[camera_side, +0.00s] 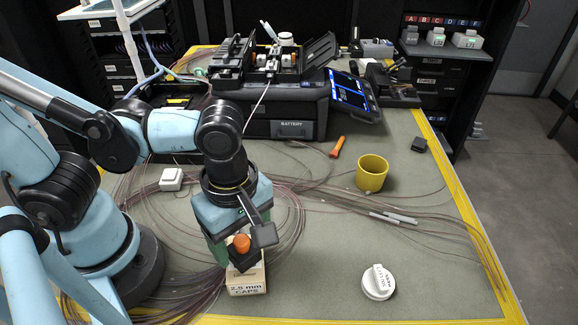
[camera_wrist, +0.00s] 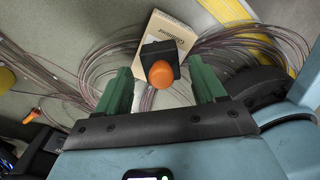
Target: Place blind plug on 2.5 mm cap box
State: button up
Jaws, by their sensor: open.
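The blind plug, a black square piece with an orange rounded knob (camera_side: 242,243), sits over the top of the 2.5 mm cap box (camera_side: 246,284), a small cream carton with "2.5 mm CAPS" on its front. In the wrist view the plug (camera_wrist: 160,73) covers the near end of the box (camera_wrist: 172,32). My gripper (camera_wrist: 162,72) is open, with one green finger on each side of the plug and a visible gap on both sides. In the side view my wrist hides part of the fingers and the back of the box.
Loose fibre coils surround the box on the mat. A white round cap (camera_side: 378,282) lies to the right, and a yellow cup (camera_side: 371,174) stands farther back. A white small box (camera_side: 171,179) is at left. The splicer (camera_side: 270,110) stands at the back.

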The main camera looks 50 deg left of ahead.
aim_at(241, 238)
notch_tip(241, 238, up, 10)
jog(key=w+a+f+m+t, duration=0.3)
jog(key=w+a+m+t, duration=0.4)
jog(key=m, duration=1.1)
jog(key=w+a, duration=0.4)
jog(key=a, duration=0.3)
jog(key=shift+w+a, duration=0.2)
jog(key=shift+w, duration=0.1)
